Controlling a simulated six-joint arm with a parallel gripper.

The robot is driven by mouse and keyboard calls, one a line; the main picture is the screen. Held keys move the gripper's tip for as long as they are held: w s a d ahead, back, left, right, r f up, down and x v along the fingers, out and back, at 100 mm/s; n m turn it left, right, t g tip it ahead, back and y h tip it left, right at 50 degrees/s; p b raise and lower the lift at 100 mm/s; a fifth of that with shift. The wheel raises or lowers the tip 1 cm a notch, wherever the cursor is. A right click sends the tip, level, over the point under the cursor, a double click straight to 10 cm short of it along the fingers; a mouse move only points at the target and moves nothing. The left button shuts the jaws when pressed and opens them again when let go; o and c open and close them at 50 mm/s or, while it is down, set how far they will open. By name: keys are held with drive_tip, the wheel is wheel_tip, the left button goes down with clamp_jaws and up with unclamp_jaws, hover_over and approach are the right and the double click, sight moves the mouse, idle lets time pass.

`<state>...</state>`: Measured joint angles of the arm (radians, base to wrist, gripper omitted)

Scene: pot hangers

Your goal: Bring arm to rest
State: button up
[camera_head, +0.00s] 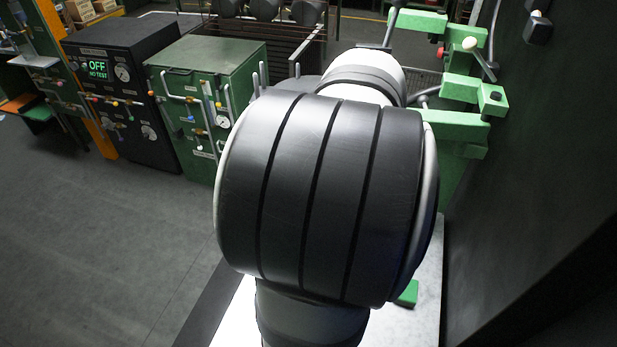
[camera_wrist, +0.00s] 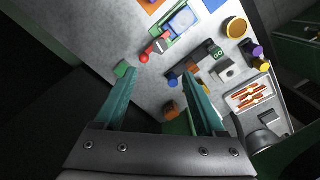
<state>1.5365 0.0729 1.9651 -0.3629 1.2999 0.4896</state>
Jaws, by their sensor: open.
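My gripper (camera_wrist: 160,105) shows in the wrist view with its two teal fingers spread wide apart. Nothing is held between them. The fingers are above a grey table (camera_wrist: 95,28) that carries several small objects. In the head view my own large dark arm link fills the middle and hides my gripper and most of the table.
The wrist view shows a red-handled item (camera_wrist: 157,47), a yellow-topped round container (camera_wrist: 236,28), a white tray (camera_wrist: 250,95) and a dark pot (camera_wrist: 262,140). The head view shows a green cabinet (camera_head: 240,65), a black cabinet (camera_head: 85,60) and green brackets (camera_head: 460,88). Floor at left is clear.

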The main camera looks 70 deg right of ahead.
drive_tip(key=shift+r, duration=0.35)
